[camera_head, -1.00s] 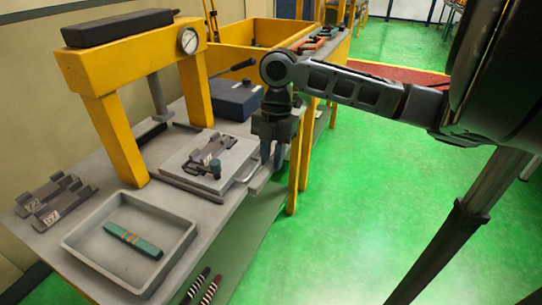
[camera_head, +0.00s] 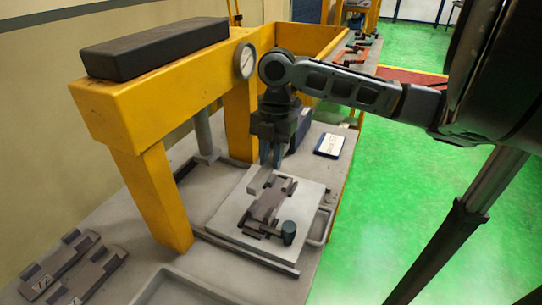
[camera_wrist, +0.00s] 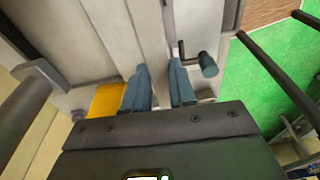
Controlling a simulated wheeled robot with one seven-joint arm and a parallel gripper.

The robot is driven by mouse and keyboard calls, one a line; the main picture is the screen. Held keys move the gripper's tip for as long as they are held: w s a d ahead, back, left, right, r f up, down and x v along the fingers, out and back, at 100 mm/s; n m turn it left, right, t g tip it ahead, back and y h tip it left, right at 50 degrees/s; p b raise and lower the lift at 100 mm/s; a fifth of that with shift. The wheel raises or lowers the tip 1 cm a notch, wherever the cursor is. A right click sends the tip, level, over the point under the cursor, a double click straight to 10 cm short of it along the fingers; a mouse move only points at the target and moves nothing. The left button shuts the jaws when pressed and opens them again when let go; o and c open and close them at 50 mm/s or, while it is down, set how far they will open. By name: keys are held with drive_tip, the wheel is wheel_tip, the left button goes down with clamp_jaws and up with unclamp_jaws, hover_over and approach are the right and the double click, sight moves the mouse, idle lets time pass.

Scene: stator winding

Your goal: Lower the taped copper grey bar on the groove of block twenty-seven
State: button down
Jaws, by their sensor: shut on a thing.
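My gripper (camera_head: 270,158) points down over the far side of the pale plate (camera_head: 222,218) on the press bed. Its blue fingers, also in the wrist view (camera_wrist: 158,88), are shut on a grey bar (camera_wrist: 148,30). The bar also shows below the fingertips in the head view (camera_head: 261,178). A dark grooved block (camera_head: 264,206) lies on the plate, near and below the bar; its number is not readable. Whether the bar touches the block, and any tape or copper on the bar, cannot be told.
A blue-green knob (camera_head: 288,232) stands at the block's near right. The yellow press frame (camera_head: 150,185) rises to the left. Two loose dark blocks (camera_head: 75,270) lie front left, beside the grey tray's rim (camera_head: 165,280). A small white-and-blue card (camera_head: 329,145) lies behind right.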

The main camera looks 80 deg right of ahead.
drive_tip(key=shift+f+b, duration=1.7)
drive_tip(key=shift+f, duration=0.75)
drive_tip(key=shift+f+b, duration=0.3)
drive_tip(key=shift+b, duration=0.15)
drive_tip(key=shift+f+b, duration=1.35)
drive_tip(key=shift+f, duration=0.25)
drive_tip(key=shift+f+b, duration=0.75)
drive_tip(key=shift+f, duration=0.15)
drive_tip(key=c, duration=0.8)
unclamp_jaws()
drive_tip(key=shift+c, duration=0.2)
drive_tip(key=shift+o, duration=0.3)
